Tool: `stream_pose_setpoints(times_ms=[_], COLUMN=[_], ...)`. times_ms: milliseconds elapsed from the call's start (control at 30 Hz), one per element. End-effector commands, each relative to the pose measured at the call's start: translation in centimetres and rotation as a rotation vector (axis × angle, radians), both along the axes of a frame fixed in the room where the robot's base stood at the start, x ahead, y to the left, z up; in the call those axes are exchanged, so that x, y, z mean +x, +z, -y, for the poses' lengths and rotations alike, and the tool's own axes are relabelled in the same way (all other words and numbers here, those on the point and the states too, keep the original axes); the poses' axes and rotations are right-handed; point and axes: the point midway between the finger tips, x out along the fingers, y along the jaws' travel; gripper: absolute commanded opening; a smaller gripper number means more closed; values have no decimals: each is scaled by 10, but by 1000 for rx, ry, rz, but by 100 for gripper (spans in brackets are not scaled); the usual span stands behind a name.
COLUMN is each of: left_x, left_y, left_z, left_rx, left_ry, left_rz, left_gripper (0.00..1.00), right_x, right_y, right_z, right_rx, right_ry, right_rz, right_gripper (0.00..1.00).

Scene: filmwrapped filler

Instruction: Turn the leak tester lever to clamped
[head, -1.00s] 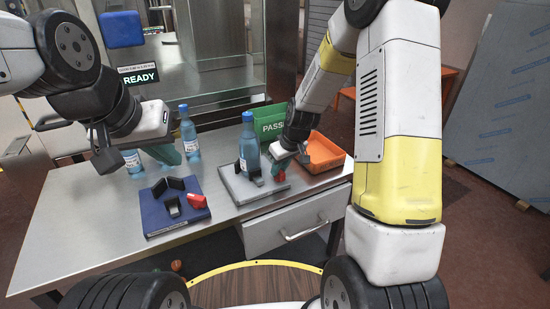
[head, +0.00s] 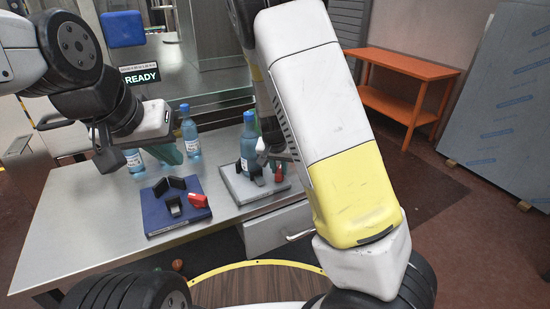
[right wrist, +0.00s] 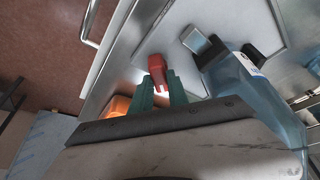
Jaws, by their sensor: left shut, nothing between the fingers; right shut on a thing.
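A grey plate fixture (head: 240,191), which I take as the leak tester, carries an upright blue bottle (head: 249,150) between black clamp blocks. Its red lever (head: 279,175) stands at the plate's right side and also shows in the right wrist view (right wrist: 157,68). My right gripper (right wrist: 160,88) is shut on the red lever, its green fingers on both sides of it. My left gripper (head: 172,156) is shut and empty, over the back left of the table by other bottles. The grip is partly hidden by my right arm in the head view.
A blue plate (head: 160,218) with black blocks and a red lever (head: 198,200) lies left of the grey one. Bottles (head: 190,135) stand behind. A READY sign (head: 141,77) hangs at the back. The table's left front is clear.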

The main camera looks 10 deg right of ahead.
Motion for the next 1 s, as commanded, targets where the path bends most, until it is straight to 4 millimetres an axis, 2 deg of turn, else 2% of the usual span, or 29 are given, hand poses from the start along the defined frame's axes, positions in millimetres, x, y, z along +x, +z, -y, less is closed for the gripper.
stream_pose_setpoints(times_ms=[300,767,800,900,1000], left_x=[0,0,0,0,0], left_y=[0,0,0,0,0], left_z=[0,0,0,0,0], left_rx=[0,0,0,0,0], left_ry=[0,0,0,0,0], left_rz=[0,0,0,0,0], left_gripper=[0,0,0,0,0], right_x=[0,0,0,0,0], right_y=[0,-1,-1,-1,-1], right_z=[-1,-1,-1,-1,-1], right_rx=[-1,1,1,1,1], right_ry=[-92,-105,-105,-105,-104], right_rz=[0,-2,-2,-2,-2], right_gripper=[0,0,24,42,42])
